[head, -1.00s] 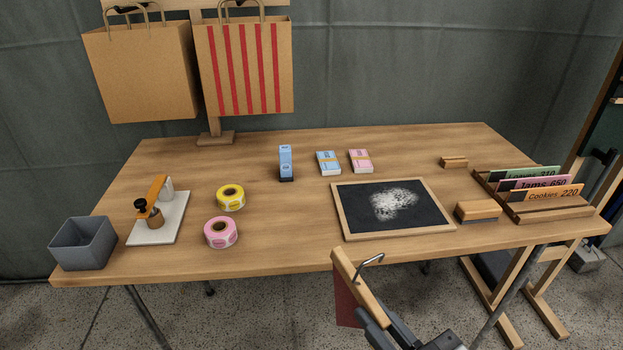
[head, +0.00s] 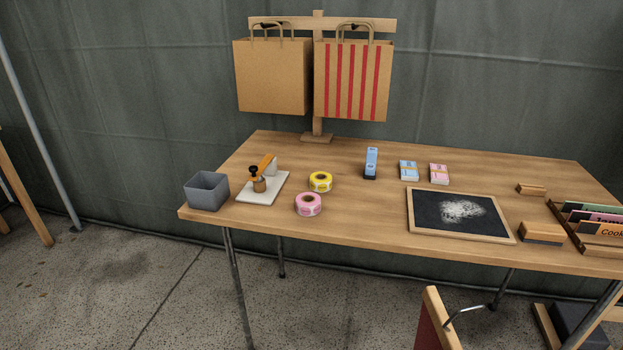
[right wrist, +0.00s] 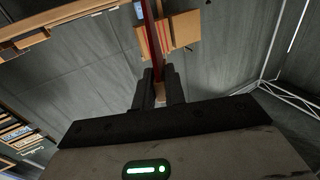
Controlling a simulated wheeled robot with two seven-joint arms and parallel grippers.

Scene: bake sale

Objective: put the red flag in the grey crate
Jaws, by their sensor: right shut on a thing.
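The red flag (head: 427,336) shows at the bottom edge of the head view, in front of the table. It is a dark red cloth on a wooden bar with a metal hook; its lower part is cut off. In the right wrist view my right gripper (right wrist: 160,88) is shut on the flag's wooden part, and the red cloth (right wrist: 150,36) shows edge-on beyond the fingers. The grey crate (head: 207,192) stands at the table's left front corner, open at the top, with no contents visible. My left gripper is not in view.
A stamp press on a white base (head: 263,188) stands right of the crate, with yellow (head: 320,182) and pink (head: 308,204) sticker rolls beyond. A chalkboard (head: 461,215) lies further right.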

